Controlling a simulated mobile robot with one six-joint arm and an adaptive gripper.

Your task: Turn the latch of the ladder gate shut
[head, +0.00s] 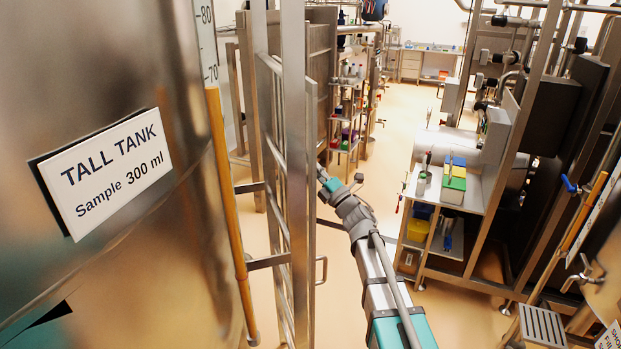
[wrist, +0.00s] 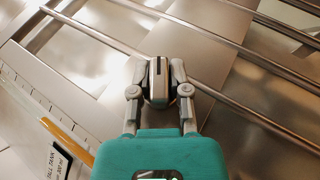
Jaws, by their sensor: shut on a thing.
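The ladder gate (head: 297,150) stands as a tall steel frame beside the tank in the head view. The latch (wrist: 158,70) is a small rounded metal knob with a dark stripe, upright in the wrist view. My gripper (wrist: 159,84) is shut on the latch, one finger on each side of it. In the head view my gripper (head: 324,178) is at the gate post's right side, and its tips and the latch are hidden or too small to tell.
The tall tank (head: 90,250) fills the left, with an orange sight tube (head: 232,220) on it. Steel rails (wrist: 95,33) run close behind the latch. A shelf cart (head: 455,195) with coloured boxes stands to the right. The aisle floor (head: 405,115) beyond is clear.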

